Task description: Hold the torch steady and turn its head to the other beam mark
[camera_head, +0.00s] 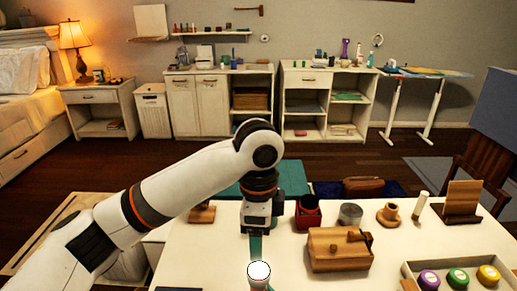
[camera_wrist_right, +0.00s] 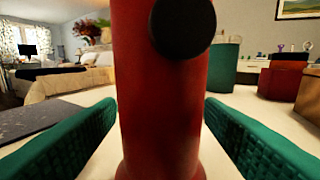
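The torch (camera_wrist_right: 162,110) is a red upright cylinder with a round black button in the right wrist view. In the head view its round white top (camera_head: 259,271) shows at the bottom edge. My right gripper (camera_wrist_right: 160,115) has its green fingers on either side of the torch, with narrow gaps; it looks open around it. The right arm is not in the head view. My left gripper (camera_head: 256,252) points down just beyond the torch top, teal finger showing edge-on; its finger gap and any contact are hidden. The beam marks cannot be seen.
A wooden box (camera_head: 338,250), red container (camera_head: 308,213), grey can (camera_head: 350,214) and wooden cup (camera_head: 388,215) stand right of the left gripper on the white table (camera_head: 205,250). A tray (camera_head: 408,271) of coloured round pieces is front right. The table left of the torch is mostly clear.

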